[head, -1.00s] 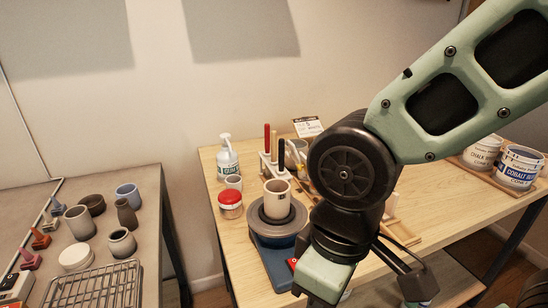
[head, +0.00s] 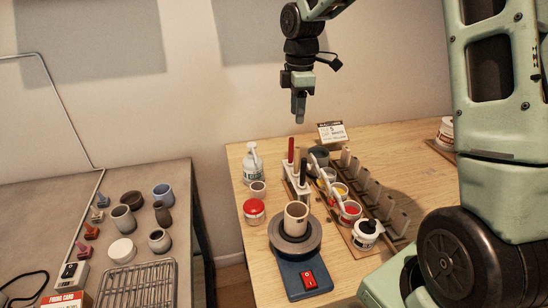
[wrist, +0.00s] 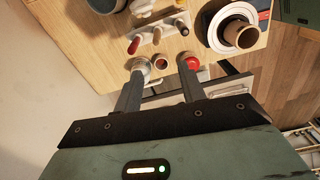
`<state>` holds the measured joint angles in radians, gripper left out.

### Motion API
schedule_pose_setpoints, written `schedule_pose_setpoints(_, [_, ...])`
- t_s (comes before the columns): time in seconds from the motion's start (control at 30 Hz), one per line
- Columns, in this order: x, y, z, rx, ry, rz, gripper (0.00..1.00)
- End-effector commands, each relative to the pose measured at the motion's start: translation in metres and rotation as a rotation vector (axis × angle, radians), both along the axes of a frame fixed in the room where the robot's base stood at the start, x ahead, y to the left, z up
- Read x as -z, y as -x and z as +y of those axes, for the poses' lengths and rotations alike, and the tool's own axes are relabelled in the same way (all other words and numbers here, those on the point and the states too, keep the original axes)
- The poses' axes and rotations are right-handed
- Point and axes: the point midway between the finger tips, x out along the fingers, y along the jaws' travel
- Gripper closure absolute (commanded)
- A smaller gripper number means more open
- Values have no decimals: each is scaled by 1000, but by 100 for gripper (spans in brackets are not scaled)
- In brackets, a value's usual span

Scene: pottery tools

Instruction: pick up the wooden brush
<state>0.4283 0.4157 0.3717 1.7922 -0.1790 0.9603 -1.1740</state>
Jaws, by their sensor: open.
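A white rack (head: 296,187) on the wooden table holds several upright handles. A tan wooden handle (head: 297,164), seemingly the wooden brush, stands between a red handle (head: 291,150) and a black handle (head: 303,170). Its lower end is hidden. In the wrist view the tan handle (wrist: 157,36) also shows between the red and black ones. My gripper (head: 298,118) points down above and behind the rack, apart from it. In the wrist view its fingers (wrist: 162,78) are apart with nothing gripped between them.
A pump bottle (head: 252,165), a small cup (head: 258,190) and a red-lidded jar (head: 254,211) stand left of the rack. A pottery wheel (head: 294,245) bears a cup (head: 296,217) in front. Paint pots (head: 350,211) and a slotted wooden rack (head: 386,205) stand right.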

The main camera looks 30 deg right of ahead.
Motion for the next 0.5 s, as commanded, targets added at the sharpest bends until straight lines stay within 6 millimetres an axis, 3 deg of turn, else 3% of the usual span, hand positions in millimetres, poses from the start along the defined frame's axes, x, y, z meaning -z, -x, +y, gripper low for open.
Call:
schedule_pose_setpoints(0.17, [10,-3,-13,-15,3,4,60])
schedule_pose_setpoints(0.5, [79,-2,-11,-14,2,7,60])
